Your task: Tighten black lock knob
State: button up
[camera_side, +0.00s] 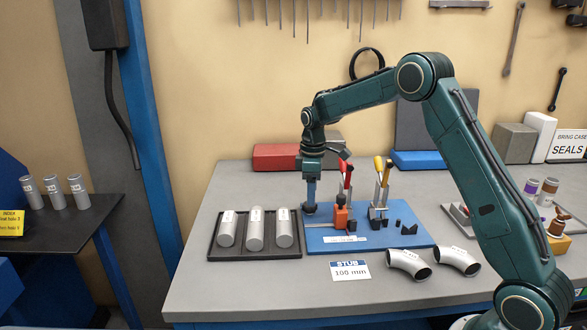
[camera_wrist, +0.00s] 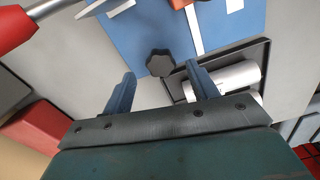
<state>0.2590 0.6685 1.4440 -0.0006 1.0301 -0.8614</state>
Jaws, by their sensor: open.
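The black lock knob (camera_wrist: 160,63) has a lobed edge and sits on the blue fixture plate (camera_wrist: 228,35). In the wrist view it shows between and slightly beyond my open fingertips. My gripper (camera_wrist: 161,74) is open and holds nothing. In the side view my gripper (camera_side: 311,201) points straight down at the left end of the blue plate (camera_side: 400,237), over the knob (camera_side: 308,210), which is partly hidden by the fingers. I cannot tell whether the fingers touch it.
An orange block (camera_side: 341,218) and red-handled clamp (camera_side: 347,176) stand just right of my gripper, with a yellow-handled clamp (camera_side: 380,185) beyond. A black tray (camera_side: 212,252) with silver cylinders lies close on the left. Two bent pipes (camera_side: 408,263) lie in front.

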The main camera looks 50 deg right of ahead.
aim_at(310, 208)
jog(key=shift+f, duration=1.85)
jog(key=c, duration=1)
jog(key=shift+m, duration=0.4)
jog(key=shift+a+r+m, duration=0.1)
jog(key=shift+m, duration=2.4)
